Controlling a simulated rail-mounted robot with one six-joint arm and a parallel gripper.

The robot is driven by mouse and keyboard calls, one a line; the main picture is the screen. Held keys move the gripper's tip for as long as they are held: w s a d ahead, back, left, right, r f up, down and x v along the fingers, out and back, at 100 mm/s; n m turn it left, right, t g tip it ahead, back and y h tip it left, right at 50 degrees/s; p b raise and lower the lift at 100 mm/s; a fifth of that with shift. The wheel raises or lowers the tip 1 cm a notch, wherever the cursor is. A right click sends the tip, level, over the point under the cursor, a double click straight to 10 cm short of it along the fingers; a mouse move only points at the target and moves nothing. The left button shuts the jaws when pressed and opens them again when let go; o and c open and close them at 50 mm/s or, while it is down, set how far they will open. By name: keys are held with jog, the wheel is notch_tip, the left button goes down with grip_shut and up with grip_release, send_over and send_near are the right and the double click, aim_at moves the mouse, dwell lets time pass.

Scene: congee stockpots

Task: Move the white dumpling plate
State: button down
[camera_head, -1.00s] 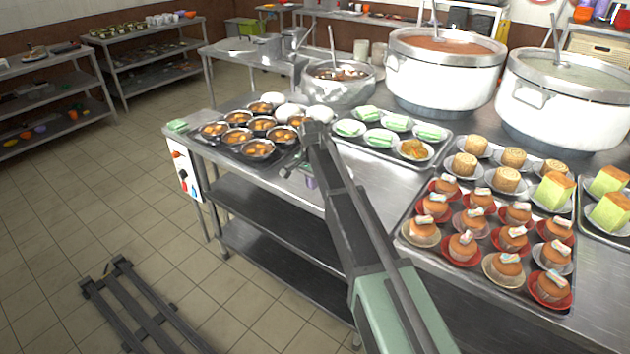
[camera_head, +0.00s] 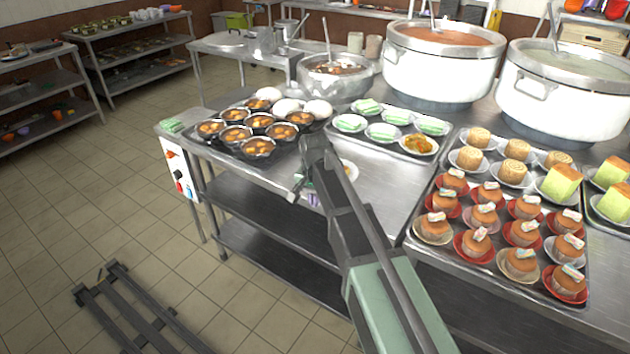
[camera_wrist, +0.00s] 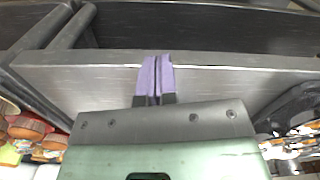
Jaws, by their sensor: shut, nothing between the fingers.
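My gripper (camera_head: 314,199) is shut and empty at the front edge of the steel table (camera_head: 375,195). Its purple fingertips are pressed together in the wrist view (camera_wrist: 155,78), with bare steel behind them. A white plate (camera_head: 350,169) shows just right of my wrist in the head view, mostly hidden behind my arm; I cannot tell what lies on it. White round dumplings or buns (camera_head: 318,109) sit at the back of the dark tray on the left. Which of these is the white dumpling plate is not clear.
Left of my gripper is a tray of dark bowls (camera_head: 258,147). Behind is a tray with plates of green pieces (camera_head: 382,132). A cake tray (camera_head: 500,235) is at right. Large stockpots (camera_head: 440,65) stand at the back. Bare steel lies between the trays.

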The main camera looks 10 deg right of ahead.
jog(key=w+d, duration=0.2)
jog(key=w, duration=0.1)
jog(key=w+d, duration=0.2)
jog(key=w, duration=0.1)
jog(key=w+d, duration=0.2)
jog(key=w, duration=0.2)
jog(key=shift+w, duration=0.1)
jog(key=shift+d+f+b, duration=0.15)
jog(key=shift+f+b, duration=0.6)
jog(key=shift+f, duration=0.2)
jog(key=s+a, duration=0.2)
jog(key=s, duration=0.1)
jog(key=s+a, duration=0.1)
jog(key=s, duration=0.1)
